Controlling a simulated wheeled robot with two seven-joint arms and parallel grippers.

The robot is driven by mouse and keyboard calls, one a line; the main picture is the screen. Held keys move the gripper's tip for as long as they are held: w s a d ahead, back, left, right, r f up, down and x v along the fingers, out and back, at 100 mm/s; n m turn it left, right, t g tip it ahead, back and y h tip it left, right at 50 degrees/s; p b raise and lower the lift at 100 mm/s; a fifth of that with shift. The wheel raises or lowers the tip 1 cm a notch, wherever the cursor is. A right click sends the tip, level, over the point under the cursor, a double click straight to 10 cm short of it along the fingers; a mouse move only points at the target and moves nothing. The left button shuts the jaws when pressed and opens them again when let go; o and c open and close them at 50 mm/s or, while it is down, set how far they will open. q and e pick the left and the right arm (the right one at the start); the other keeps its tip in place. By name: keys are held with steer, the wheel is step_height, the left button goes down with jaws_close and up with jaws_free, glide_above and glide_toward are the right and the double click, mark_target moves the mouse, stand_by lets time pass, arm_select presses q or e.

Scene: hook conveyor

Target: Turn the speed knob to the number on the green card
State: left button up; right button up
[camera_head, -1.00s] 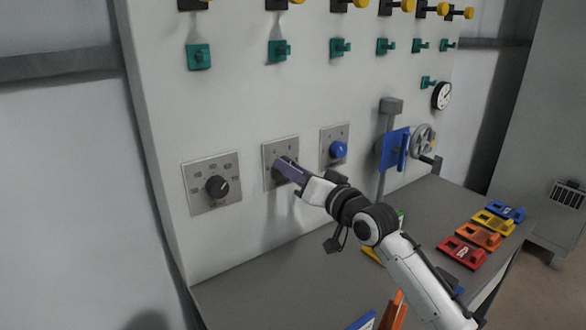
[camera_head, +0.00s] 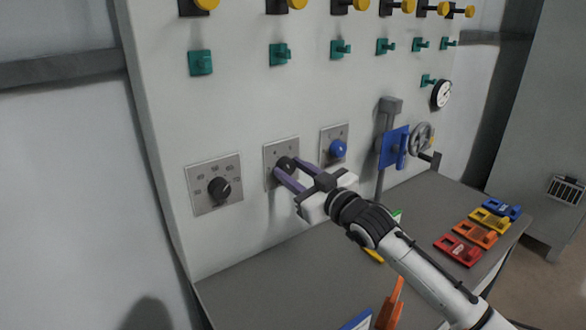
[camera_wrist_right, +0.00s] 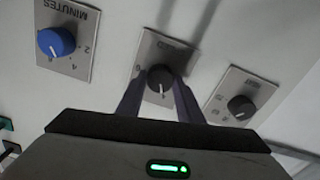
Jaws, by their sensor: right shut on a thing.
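The middle dial plate (camera_head: 279,152) on the grey-white panel carries a black knob (camera_head: 287,164), which I take as the speed knob. My right gripper (camera_head: 281,169) is shut on it, with one purple finger on each side. A green edge (camera_head: 397,215) shows behind my right arm, perhaps the green card; no number is visible. My left gripper is not in view.
A second black knob (camera_head: 219,188) is on the left plate. A blue knob (camera_head: 338,149) is on the right plate, marked MINUTES in the wrist view. A blue lever plate (camera_head: 394,148) and handwheel (camera_head: 421,138) stand farther right. Coloured blocks lie on the bench's right side.

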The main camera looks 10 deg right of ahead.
stand_by(0.4)
steer(key=o, duration=1.1)
steer(key=shift+c, duration=0.2)
steer(key=shift+s, duration=0.1)
steer(key=v, duration=1)
steer(key=shift+b, duration=0.45)
steer(key=shift+f, duration=0.1)
